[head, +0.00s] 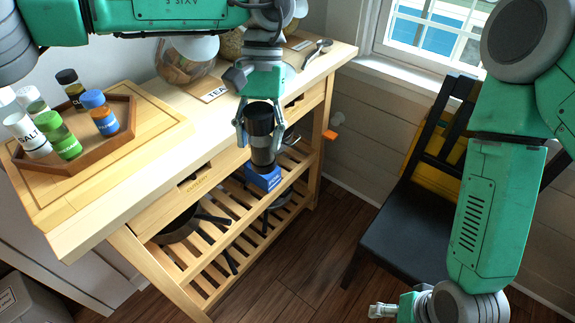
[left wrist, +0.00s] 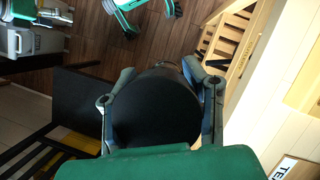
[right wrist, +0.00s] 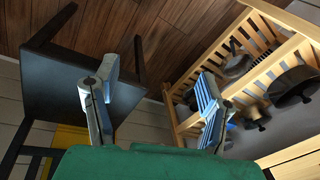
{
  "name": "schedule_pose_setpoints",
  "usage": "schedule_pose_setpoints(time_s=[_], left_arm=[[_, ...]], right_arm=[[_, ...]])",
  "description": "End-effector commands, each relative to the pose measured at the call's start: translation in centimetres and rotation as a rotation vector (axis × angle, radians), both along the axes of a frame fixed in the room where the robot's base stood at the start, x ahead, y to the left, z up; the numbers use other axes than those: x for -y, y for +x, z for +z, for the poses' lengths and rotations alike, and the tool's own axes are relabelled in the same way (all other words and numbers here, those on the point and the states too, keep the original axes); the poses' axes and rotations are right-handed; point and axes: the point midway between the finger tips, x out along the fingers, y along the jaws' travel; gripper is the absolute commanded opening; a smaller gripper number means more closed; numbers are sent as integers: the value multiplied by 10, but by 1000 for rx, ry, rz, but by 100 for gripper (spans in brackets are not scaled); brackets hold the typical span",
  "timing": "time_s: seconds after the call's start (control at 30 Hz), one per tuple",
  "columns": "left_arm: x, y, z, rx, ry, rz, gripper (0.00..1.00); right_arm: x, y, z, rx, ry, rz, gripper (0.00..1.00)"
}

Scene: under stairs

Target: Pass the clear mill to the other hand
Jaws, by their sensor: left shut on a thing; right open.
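The clear mill (head: 262,148) has a black cap and a see-through body with dark contents. My left gripper (head: 260,136) is shut on it near the cap and holds it upright in the air, in front of the wooden cart. In the left wrist view the black cap (left wrist: 155,105) fills the space between the left fingers (left wrist: 158,100) and hides most of the body. My right gripper (head: 380,311) is low at the bottom edge of the head view, apart from the mill. In the right wrist view its fingers (right wrist: 160,105) are spread and empty.
A wooden cart (head: 150,205) has a hexagonal tray (head: 112,148) with several shakers on top, jars at the back and pans on slatted shelves. A blue box (head: 263,178) is on a shelf below the mill. A black chair (head: 400,225) stands right; floor between is clear.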

Motion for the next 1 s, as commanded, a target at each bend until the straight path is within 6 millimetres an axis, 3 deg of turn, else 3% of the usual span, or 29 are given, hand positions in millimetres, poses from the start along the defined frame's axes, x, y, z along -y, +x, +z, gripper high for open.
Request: schedule_pose_setpoints(time_s=[0.03, 0.2, 0.37, 0.5, 0.7, 0.8, 1.0], left_arm=[[0, 0, 0, 1, 0, 0, 2], [0, 0, 0, 1, 0, 1, 2], [0, 0, 0, 1, 0, 1, 2], [0, 0, 0, 1, 0, 1, 2], [0, 0, 0, 1, 0, 1, 2], [0, 0, 0, 1, 0, 1, 2], [0, 0, 0, 1, 0, 1, 2]], right_arm=[[-21, 10, 9, 21, 72, -116, 66], [-82, 46, 47, 56, 341, -541, 66], [-131, 80, 99, 31, 634, -920, 66], [-163, 109, 153, -47, 911, -1229, 66], [-188, 138, 224, -214, 1258, -1554, 66], [-192, 146, 249, -290, 1374, -1651, 66], [-197, 155, 269, -365, 1475, -1728, 66]])
